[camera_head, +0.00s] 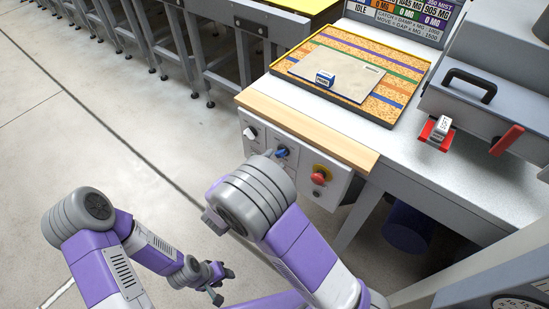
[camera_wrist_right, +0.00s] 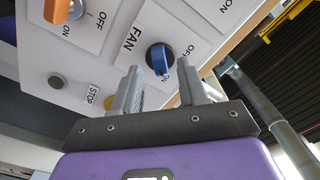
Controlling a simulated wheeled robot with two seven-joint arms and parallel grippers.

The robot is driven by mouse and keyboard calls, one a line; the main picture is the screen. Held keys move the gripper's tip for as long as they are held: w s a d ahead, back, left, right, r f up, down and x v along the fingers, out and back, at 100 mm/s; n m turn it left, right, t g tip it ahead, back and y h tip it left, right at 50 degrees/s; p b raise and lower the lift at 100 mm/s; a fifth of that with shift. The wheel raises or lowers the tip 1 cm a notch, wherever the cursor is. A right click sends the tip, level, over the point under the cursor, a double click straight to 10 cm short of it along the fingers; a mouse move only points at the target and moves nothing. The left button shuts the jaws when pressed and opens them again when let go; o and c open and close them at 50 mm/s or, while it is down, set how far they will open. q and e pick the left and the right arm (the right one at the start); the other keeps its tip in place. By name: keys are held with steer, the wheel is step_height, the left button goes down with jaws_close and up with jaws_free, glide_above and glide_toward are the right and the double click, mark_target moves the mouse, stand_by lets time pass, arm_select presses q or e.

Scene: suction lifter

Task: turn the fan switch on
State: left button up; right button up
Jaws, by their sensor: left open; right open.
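The fan switch is a round dark knob with a blue handle (camera_wrist_right: 159,58) beside the printed word FAN in the right wrist view. Its handle points roughly down the picture, towards a small label that I cannot read fully. It also shows in the head view as a blue knob (camera_head: 281,152) on the white front panel (camera_head: 300,176). My right gripper (camera_wrist_right: 160,77) is open, its fingers on either side of the knob in the picture; I see no clear contact. In the head view my right arm hides it. My left gripper (camera_head: 219,276) is open and empty, low over the floor.
An orange knob (camera_wrist_right: 57,9) with OFF and ON labels is near the fan switch. A red stop button (camera_head: 319,177) is right of it in the head view. A wooden edge (camera_head: 305,130) overhangs the panel. A tray (camera_head: 402,105) with a board lies on the table.

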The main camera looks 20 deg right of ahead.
steer(key=p+v, duration=0.1)
steer(key=v, duration=0.4)
steer(key=shift+s+a, duration=0.25)
